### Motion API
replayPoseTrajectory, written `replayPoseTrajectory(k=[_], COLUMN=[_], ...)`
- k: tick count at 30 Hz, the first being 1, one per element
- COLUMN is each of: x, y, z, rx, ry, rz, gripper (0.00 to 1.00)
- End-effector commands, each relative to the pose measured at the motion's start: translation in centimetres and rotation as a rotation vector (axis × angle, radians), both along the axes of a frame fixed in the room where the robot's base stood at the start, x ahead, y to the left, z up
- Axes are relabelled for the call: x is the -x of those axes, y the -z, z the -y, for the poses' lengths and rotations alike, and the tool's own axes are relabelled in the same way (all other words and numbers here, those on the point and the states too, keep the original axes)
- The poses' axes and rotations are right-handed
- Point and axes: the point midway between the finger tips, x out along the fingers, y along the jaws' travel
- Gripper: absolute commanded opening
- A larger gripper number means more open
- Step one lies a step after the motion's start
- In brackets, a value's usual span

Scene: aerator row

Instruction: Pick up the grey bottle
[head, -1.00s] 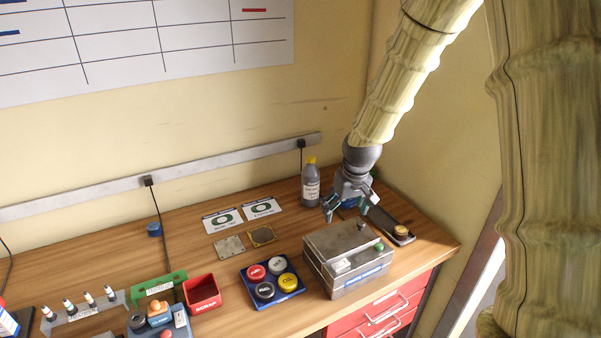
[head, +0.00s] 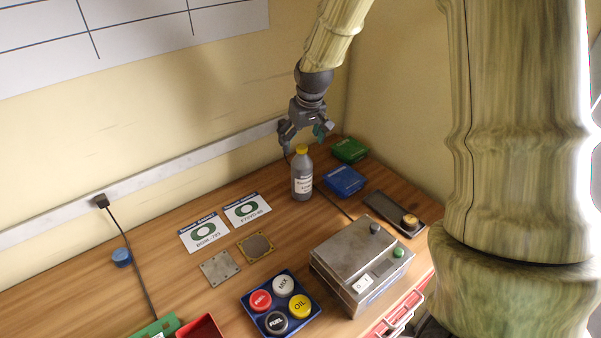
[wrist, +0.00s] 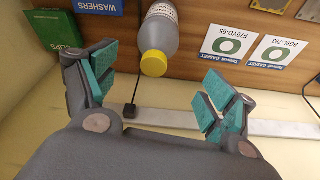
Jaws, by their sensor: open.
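The grey bottle (head: 302,182) with a yellow cap and a white label stands upright at the back of the wooden bench. In the wrist view the bottle (wrist: 162,32) appears between the two fingers, at the top, with its cap pointing down the picture. My gripper (head: 303,134) is open and empty in the head view, above the bottle and close to its cap. In the wrist view my gripper (wrist: 160,88) shows its teal finger pads spread wide, with the cap in the gap. I see no contact with the bottle.
Right of the bottle lie a blue washers box (head: 344,181) and a green clips box (head: 349,150). In front stand a grey metal box (head: 345,250) and a blue tray (head: 247,299) of round caps. Gasket cards (head: 206,232) lie left. A wall rail (head: 170,180) runs behind.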

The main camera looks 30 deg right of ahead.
Motion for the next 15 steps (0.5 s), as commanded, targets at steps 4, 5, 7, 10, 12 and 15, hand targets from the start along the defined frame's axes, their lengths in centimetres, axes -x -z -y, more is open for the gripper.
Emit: replayPoseTrajectory(k=[4, 5, 7, 10, 12, 15], x=[-0.4, -0.5, -0.6, -0.7, -0.7, -0.8], y=[1.5, 1.7, 2.3, 2.7, 2.9, 3.1], z=[0.1, 0.2, 0.2, 0.3, 0.3, 0.4], rx=[0.000, 0.001, 0.000, 0.000, 0.000, 0.000], ry=[0.001, 0.001, 0.002, 0.003, 0.003, 0.003], rz=[-0.002, -0.001, -0.002, -0.001, 0.000, 0.000], gripper=[0.84, 0.84, 0.84, 0.84, 0.84, 0.84])
